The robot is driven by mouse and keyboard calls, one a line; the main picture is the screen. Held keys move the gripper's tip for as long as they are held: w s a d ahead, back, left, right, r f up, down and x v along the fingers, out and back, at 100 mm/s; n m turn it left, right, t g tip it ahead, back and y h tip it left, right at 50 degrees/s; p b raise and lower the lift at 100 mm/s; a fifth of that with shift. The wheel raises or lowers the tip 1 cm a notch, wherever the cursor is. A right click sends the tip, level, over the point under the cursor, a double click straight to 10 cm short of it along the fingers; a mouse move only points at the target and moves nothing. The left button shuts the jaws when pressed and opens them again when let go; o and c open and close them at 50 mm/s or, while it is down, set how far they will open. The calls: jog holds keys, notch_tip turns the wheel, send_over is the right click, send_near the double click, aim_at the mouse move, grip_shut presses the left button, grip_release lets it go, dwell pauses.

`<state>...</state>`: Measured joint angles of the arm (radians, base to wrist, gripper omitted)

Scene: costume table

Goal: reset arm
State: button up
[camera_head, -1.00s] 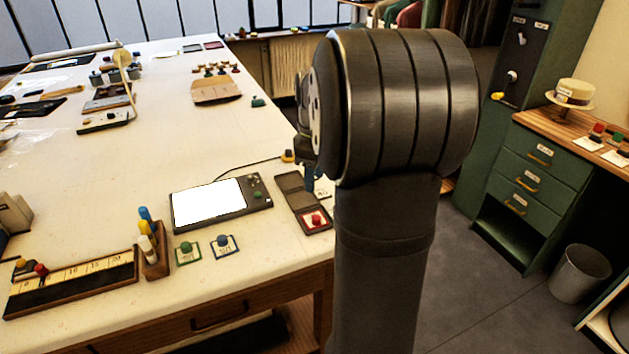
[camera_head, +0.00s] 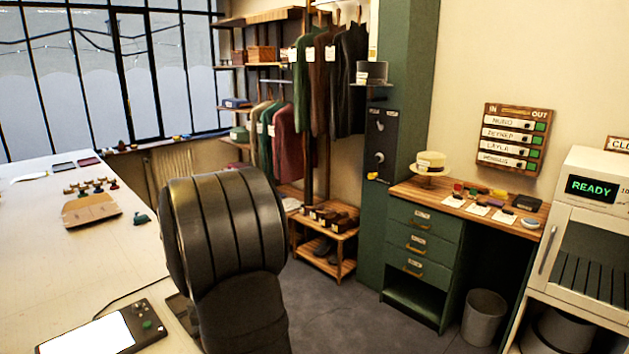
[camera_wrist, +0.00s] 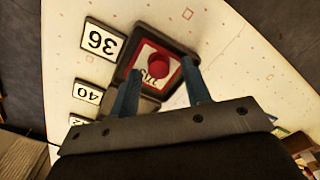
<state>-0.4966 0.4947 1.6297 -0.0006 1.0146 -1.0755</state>
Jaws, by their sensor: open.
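In the wrist view my gripper (camera_wrist: 161,68) shows two blue fingers spread apart with nothing between them. How far the fingertips are from the knob is hard to tell. In the head view my arm's dark rounded link stands in front of the table's right side. It hides my gripper and most of that case.
The white-topped table (camera_head: 52,238) is at left, with a white-screened tablet (camera_head: 95,335) near its front. At right are a green drawer desk (camera_head: 425,240) with a straw hat (camera_head: 430,162), a bin (camera_head: 484,315) and a white cabinet reading READY (camera_head: 585,220). Grey floor lies between.

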jog(key=shift+r, duration=1.8)
jog(key=shift+f, duration=0.1)
